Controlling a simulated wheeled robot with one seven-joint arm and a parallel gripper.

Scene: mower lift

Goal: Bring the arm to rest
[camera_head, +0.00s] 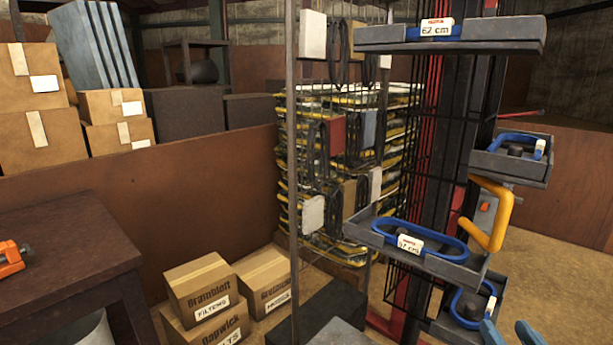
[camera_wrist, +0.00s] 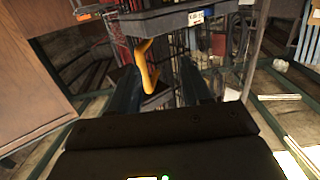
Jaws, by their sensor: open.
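My gripper (camera_head: 510,331) shows at the bottom right of the head view as two blue-grey fingertips, spread apart with nothing seen between them. In the wrist view my gripper (camera_wrist: 158,78) is open. A yellow-orange handle (camera_head: 501,212) stands out from the dark lift column, above my fingertips in the head view. In the wrist view the handle (camera_wrist: 146,65) appears between the two fingers but beyond them, not gripped. The rest of my arm is out of the head view.
The lift bears grey trays with blue belt loops: a top tray (camera_head: 450,47), a right tray (camera_head: 512,172) and a lower tray (camera_head: 365,235). Left are a dark table (camera_head: 70,225) with an orange tool (camera_head: 10,259) and cardboard boxes (camera_head: 200,290). Open floor (camera_head: 575,290) lies right.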

